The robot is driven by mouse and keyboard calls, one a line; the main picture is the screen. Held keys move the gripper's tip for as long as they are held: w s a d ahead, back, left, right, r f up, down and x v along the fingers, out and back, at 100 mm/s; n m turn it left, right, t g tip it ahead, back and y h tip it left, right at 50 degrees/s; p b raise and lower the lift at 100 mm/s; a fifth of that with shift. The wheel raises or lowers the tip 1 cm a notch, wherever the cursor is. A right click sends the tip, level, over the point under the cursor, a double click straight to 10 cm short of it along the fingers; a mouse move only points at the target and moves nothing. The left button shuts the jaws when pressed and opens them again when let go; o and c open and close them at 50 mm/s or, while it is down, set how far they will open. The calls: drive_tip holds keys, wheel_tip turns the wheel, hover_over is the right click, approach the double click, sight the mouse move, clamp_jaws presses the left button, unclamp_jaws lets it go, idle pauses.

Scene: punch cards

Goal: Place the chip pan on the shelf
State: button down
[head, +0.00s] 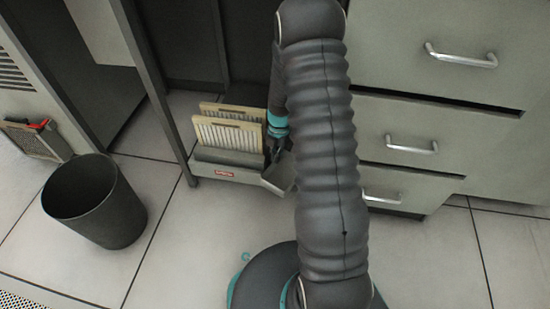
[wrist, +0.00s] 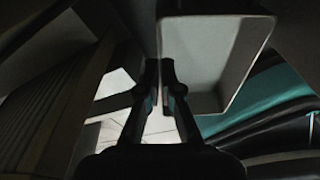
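The chip pan (head: 279,176), a small grey open tray, is tilted beside my gripper (head: 275,148) in the head view, low in front of the cabinet. In the wrist view the pale inside of the chip pan (wrist: 200,50) fills the upper middle. My gripper's fingers (wrist: 160,75) are nearly together, with the pan's thin left wall between their tips. The contact itself is dark. A low grey ledge (head: 226,172) with a red label, which may be the shelf, lies just left of the pan. My arm hides part of this area.
Upright cream card decks (head: 230,133) stand on the ledge, close left of my gripper. A drawer cabinet (head: 400,110) with metal handles rises at right. A dark waste bin (head: 118,215) stands on the floor at left. Tiled floor (head: 175,250) is clear in front.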

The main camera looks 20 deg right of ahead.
sight(275, 166)
drive_tip(key=f, duration=0.1)
drive_tip(key=f+b, duration=0.1)
drive_tip(key=f, duration=0.1)
drive_tip(key=shift+a, duration=0.3)
drive_tip(key=shift+d+f, duration=0.15)
drive_tip(key=shift+f, duration=0.15)
drive_tip(key=shift+d, duration=0.1)
drive_tip(key=c, duration=1.3)
unclamp_jaws()
